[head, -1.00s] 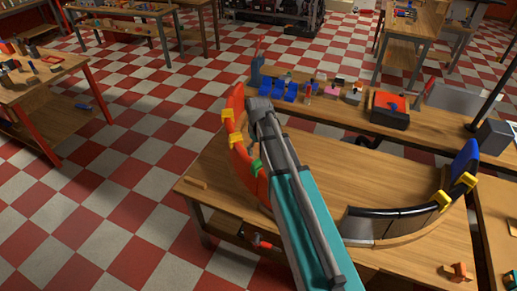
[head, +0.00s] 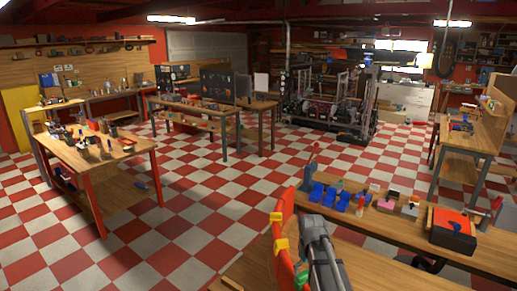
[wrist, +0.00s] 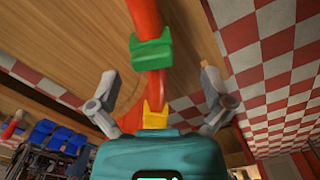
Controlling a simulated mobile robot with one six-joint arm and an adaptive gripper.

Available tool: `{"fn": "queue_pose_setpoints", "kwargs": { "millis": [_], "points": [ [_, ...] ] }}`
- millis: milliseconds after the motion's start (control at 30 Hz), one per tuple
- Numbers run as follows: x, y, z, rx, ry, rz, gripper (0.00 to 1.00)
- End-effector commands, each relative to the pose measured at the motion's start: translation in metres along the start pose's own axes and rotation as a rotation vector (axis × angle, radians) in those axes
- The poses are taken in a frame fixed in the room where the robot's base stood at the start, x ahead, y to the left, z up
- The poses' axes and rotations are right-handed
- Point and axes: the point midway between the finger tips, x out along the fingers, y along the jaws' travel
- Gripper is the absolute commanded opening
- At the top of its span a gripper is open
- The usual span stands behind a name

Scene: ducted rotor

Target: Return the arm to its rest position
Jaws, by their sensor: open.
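My gripper (wrist: 157,80) is open in the wrist view, with its two fingers spread apart and nothing held between them. A red-orange curved piece (wrist: 146,18) runs through the picture between the fingers, with a green clamp (wrist: 152,52) and a yellow clamp (wrist: 155,113) on it. Whether the fingers touch it cannot be told. In the head view, my arm (head: 318,250) stands at the bottom, just right of the curved piece (head: 285,208) and its yellow clamp (head: 279,246). The gripper's fingers cannot be made out there.
The wooden bench (head: 350,268) is under the arm. A shelf behind it holds blue bins (head: 330,197), small parts and a red-and-black box (head: 453,230). A red-legged table (head: 105,160) stands at left. The checkered floor between is open.

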Motion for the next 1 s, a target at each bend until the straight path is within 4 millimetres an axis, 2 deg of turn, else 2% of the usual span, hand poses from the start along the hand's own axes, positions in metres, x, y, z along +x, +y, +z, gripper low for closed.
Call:
{"fn": "queue_pose_setpoints", "kwargs": {
  "millis": [33, 200, 400, 567, 1000],
  "points": [
    [0.004, -0.008, 0.018, 0.033, 0.000, 0.000, 1.00],
    [0.010, -0.030, 0.063, 0.181, 0.000, 0.001, 1.00],
    [0.016, -0.049, 0.104, 0.332, 0.000, 0.001, 1.00],
    [0.017, -0.055, 0.116, 0.387, -0.001, 0.001, 1.00],
    [0.017, -0.055, 0.115, 0.393, -0.001, 0.001, 1.00]
  ]
}}
